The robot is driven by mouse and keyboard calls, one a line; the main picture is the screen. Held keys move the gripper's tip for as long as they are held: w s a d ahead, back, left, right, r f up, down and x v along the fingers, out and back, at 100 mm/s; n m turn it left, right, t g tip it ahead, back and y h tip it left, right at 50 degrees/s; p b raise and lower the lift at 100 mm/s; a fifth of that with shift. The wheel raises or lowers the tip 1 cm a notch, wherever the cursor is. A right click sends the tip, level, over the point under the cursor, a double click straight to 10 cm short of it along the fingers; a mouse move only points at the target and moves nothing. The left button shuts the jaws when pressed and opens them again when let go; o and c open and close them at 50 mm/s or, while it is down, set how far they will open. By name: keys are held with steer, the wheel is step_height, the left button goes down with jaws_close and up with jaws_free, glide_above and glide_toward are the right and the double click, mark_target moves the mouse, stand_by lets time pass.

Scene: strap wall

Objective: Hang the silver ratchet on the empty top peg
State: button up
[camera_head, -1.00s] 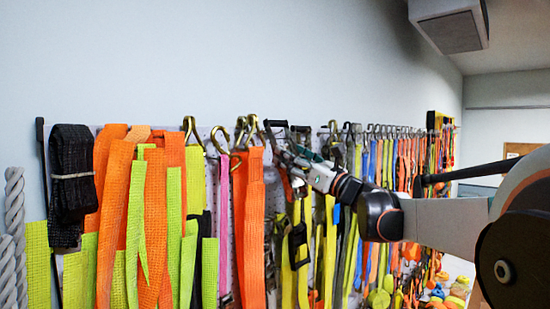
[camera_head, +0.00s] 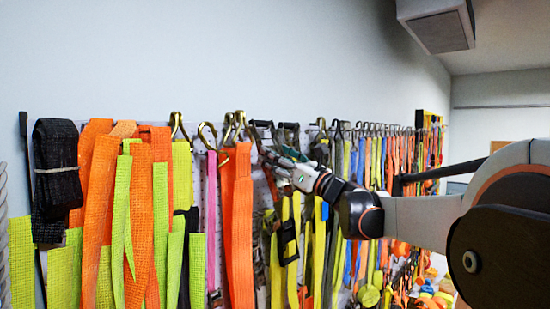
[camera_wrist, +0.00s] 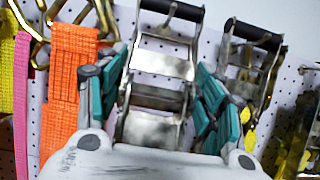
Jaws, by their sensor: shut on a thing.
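The silver ratchet (camera_wrist: 160,58), a metal frame with a black handle bar on top, is held upright between the teal fingers of my gripper (camera_wrist: 155,95) in the wrist view. It is close in front of the white pegboard. In the head view my gripper (camera_head: 283,165) is at the wall, right of the wide orange strap (camera_head: 238,220), and the ratchet is mostly hidden among straps and fingers. A small peg-like shape shows near the ratchet's top opening. I cannot tell whether the ratchet is on a peg, and the empty top peg is not clearly seen.
Another ratchet (camera_wrist: 248,65) with a black handle hangs close on the right in the wrist view. An orange strap (camera_wrist: 72,95) and a pink strap (camera_wrist: 21,105) hang on the left, with brass hooks above. Straps crowd the wall on both sides; the wall above is clear.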

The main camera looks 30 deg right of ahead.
steer(key=o, duration=2)
steer(key=shift+c, duration=0.2)
steer(key=shift+f, duration=0.1)
